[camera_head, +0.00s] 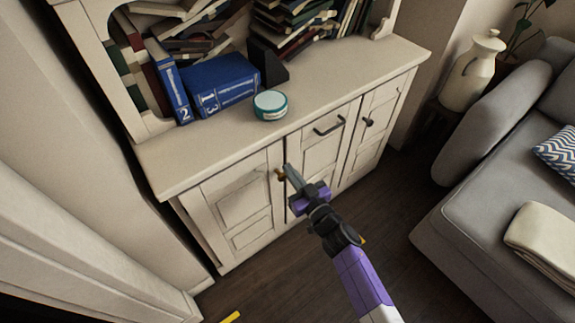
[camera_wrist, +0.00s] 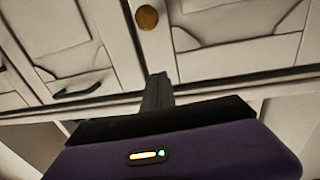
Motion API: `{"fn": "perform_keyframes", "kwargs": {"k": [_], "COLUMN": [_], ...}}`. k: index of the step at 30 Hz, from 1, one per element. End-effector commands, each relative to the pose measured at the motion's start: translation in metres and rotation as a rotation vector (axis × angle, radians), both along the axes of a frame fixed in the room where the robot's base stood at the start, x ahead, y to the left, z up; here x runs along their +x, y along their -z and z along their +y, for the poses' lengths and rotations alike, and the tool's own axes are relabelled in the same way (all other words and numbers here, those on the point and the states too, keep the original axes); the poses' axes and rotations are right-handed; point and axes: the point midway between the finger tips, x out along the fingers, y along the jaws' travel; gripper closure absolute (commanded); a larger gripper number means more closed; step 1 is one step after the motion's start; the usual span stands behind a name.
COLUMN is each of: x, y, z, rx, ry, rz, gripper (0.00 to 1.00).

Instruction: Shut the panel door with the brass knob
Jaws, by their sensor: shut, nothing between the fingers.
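The panel door (camera_head: 238,200) with the brass knob is the left door of the cream cabinet. It looks close to flush with the front, with a dark gap along its right edge; I cannot tell whether it is fully shut. The brass knob (camera_head: 280,174) is near the door's upper right corner. My gripper (camera_head: 289,170) is shut and empty, its tip just right of the knob. In the wrist view the brass knob (camera_wrist: 147,18) is beyond my gripper (camera_wrist: 158,82), and the door (camera_wrist: 235,30) fills the upper right. Contact cannot be told.
A middle front with a dark bar handle (camera_head: 329,125) and a right door with a dark knob (camera_head: 368,122) adjoin it. A round tin (camera_head: 270,105) and blue books (camera_head: 220,82) stand on top. A grey sofa (camera_head: 500,190) is right; the dark floor (camera_head: 290,275) between is open.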

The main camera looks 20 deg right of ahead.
Motion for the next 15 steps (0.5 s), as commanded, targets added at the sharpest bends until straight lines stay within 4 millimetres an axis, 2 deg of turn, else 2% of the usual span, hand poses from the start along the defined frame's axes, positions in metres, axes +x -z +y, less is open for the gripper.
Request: {"fn": "perform_keyframes", "kwargs": {"k": [12, 15], "x": [-0.062, -0.072], "y": [-0.001, -0.001], "z": [-0.020, -0.024], "rx": [0.001, 0.002], "ry": [0.001, 0.002], "rz": [0.001, 0.000], "gripper": [1.00, 1.00]}}
